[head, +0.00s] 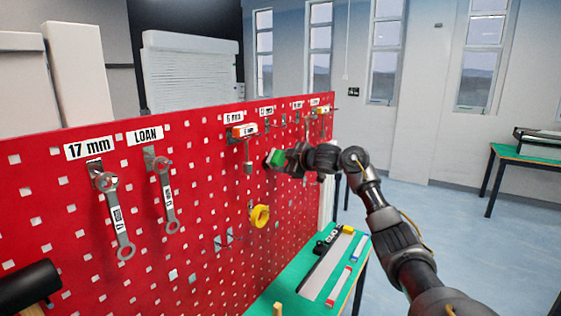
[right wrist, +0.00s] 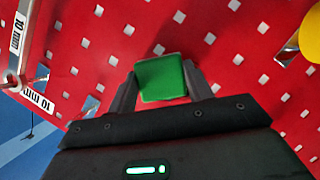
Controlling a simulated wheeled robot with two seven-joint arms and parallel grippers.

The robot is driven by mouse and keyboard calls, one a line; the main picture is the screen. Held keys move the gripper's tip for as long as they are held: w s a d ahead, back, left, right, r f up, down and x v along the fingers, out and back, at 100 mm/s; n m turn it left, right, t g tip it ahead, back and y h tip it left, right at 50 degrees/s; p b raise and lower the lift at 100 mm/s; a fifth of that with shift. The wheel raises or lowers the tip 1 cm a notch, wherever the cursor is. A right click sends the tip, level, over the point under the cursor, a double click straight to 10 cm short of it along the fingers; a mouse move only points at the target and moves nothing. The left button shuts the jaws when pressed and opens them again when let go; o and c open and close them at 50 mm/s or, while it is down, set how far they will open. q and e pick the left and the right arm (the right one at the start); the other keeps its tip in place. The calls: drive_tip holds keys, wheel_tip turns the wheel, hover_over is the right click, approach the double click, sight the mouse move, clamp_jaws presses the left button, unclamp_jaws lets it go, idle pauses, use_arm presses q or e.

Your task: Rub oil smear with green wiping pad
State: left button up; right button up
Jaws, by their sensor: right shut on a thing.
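The green wiping pad (head: 274,158) is held up at the red pegboard (head: 200,200) by my right gripper (head: 284,158). In the right wrist view the pad (right wrist: 161,78) sits between the two dark fingers of the gripper (right wrist: 163,90), with the red perforated board just behind it. I cannot tell whether the pad touches the board. I cannot make out the oil smear in either view; the pad and gripper may hide it. My left gripper is not in view.
Wrenches (head: 115,215) hang from the board at left, below labels. A yellow roll (head: 260,216) hangs below the pad. Another green table (head: 525,153) stands far right, with open floor between.

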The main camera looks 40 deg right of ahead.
drive_tip(key=shift+w+d, duration=0.1)
drive_tip(key=shift+d, duration=0.3)
